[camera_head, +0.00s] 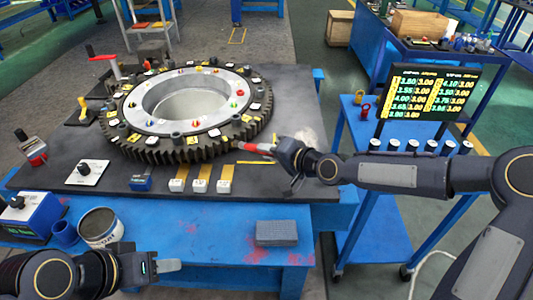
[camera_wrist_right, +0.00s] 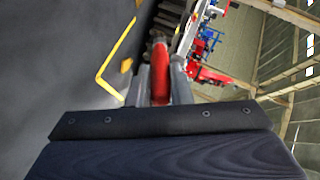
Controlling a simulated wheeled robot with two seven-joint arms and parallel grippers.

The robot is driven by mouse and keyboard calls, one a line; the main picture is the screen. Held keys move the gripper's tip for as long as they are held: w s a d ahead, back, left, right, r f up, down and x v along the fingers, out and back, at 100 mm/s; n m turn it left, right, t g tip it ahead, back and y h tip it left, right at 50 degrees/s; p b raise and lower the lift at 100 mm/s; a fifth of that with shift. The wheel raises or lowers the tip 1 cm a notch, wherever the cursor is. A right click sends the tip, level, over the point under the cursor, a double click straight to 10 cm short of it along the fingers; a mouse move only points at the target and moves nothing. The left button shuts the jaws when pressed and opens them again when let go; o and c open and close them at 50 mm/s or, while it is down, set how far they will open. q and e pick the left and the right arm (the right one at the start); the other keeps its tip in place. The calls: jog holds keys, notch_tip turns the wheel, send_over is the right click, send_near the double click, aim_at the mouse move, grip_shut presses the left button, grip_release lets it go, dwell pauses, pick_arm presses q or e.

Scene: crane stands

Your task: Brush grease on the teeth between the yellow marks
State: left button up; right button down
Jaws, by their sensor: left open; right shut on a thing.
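A large toothed gear ring (camera_head: 190,100) lies flat on a black plate. Yellow marks (camera_head: 193,140) show on its front rim. My right gripper (camera_head: 278,149) is shut on a red-handled brush (camera_head: 257,148), just right of the ring's front-right teeth. The brush's far end points left toward the teeth; I cannot tell whether it touches them. The red handle (camera_wrist_right: 160,72) also shows between the fingers in the right wrist view; its bristles are hidden there. My left gripper (camera_head: 168,266) is open and empty, low over the blue bench. An open grease can (camera_head: 100,228) stands left of it.
A grey block (camera_head: 276,233) lies on the blue bench (camera_head: 215,240). Small white-tipped blocks (camera_head: 200,185) and a knob plate (camera_head: 85,173) sit in front of the ring. A display (camera_head: 430,92) stands on a blue cart at right, with several small cups below.

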jog(key=shift+w+d+r, duration=0.15)
jog(key=shift+w+d, duration=2.2)
jog(key=shift+w, duration=0.1)
jog(key=shift+w+d+b, duration=0.35)
jog(key=shift+w+d, duration=0.8)
jog(key=shift+w, duration=0.05)
jog(key=shift+w+d, duration=0.15)
jog(key=shift+w, duration=0.1)
jog(key=shift+s+b, duration=0.15)
jog(key=shift+b, duration=0.2)
jog(key=shift+s+a+b, duration=0.9)
jog(key=shift+s+a, duration=1.05)
jog(key=shift+s, duration=0.15)
jog(key=shift+s+a+b, duration=0.85)
jog(key=shift+s+a, duration=1.05)
jog(key=shift+s, duration=0.2)
